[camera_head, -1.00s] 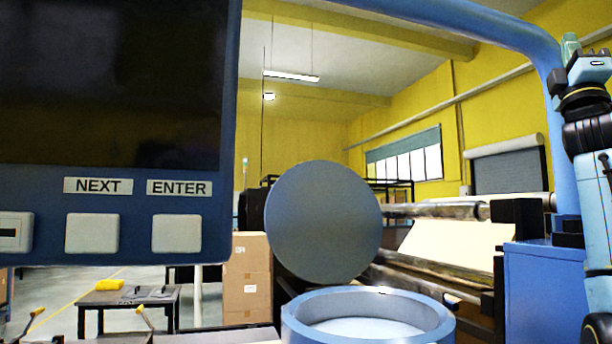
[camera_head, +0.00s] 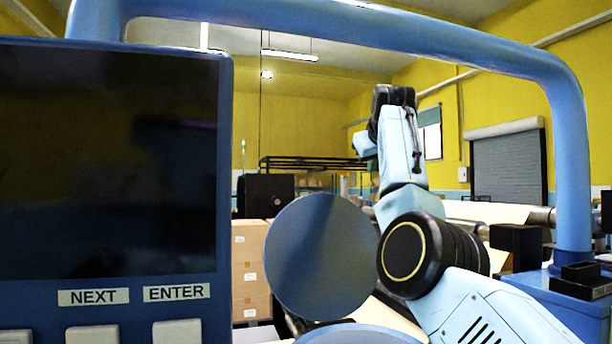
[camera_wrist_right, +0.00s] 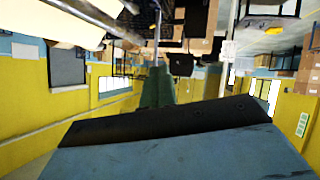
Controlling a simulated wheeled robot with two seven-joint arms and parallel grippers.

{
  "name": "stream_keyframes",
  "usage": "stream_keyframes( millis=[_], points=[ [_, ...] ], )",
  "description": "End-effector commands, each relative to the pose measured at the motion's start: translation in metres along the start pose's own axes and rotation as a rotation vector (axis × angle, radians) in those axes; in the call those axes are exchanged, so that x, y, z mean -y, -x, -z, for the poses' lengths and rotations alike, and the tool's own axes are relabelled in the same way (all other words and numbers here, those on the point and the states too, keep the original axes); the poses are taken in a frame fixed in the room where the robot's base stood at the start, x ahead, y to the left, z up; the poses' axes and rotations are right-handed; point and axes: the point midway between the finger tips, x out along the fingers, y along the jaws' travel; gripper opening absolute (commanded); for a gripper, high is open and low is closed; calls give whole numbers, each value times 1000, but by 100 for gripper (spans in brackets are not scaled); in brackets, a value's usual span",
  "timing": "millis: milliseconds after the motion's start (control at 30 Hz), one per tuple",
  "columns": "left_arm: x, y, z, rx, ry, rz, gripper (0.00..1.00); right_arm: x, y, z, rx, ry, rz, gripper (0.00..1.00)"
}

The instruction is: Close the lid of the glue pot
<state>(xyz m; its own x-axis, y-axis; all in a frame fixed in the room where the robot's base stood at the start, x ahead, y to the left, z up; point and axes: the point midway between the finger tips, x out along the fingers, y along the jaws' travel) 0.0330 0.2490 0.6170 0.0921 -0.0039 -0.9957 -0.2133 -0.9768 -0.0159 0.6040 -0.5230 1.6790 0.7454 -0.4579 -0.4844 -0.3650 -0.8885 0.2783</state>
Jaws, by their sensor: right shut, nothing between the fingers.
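The glue pot's lid (camera_head: 320,258) is a round blue-grey disc. It stands open, raised nearly upright behind the pot. Only the top of the blue pot rim (camera_head: 358,336) shows at the bottom edge of the head view. My right arm reaches up just right of the lid. My right gripper (camera_head: 362,145) is above and to the right of the lid, apart from it, partly hidden by its wrist. In the right wrist view, its teal fingers (camera_wrist_right: 158,88) are shut and empty. Neither lid nor pot can be made out there. My left gripper is not in view.
A control panel (camera_head: 110,170) with NEXT and ENTER buttons fills the left. A thick blue tube frame (camera_head: 440,45) arches overhead and down the right. Cardboard boxes (camera_head: 250,270) and roll machinery (camera_head: 490,212) stand behind. Open air lies above the lid.

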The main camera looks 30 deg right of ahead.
Motion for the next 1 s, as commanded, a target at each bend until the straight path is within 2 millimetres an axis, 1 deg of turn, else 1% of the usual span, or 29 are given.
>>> stream_keyframes(
  millis=[33,100,200,300,367,467,667,900,1000],
  points=[
    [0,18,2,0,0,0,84,34,15,10,71,-29,92,0],
    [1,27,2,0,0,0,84,73,30,8,173,-64,187,0],
    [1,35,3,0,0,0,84,110,48,3,282,-88,270,0],
    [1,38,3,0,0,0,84,129,57,-2,343,-97,308,0],
    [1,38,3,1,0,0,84,135,58,-4,361,-98,318,0],
    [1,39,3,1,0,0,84,140,49,-9,368,-98,320,0],
    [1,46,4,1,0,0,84,152,14,-22,368,-98,318,0],
    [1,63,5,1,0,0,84,168,-32,-39,367,-97,318,0],
    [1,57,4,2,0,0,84,165,-22,-41,358,-99,315,0]
  ],
)
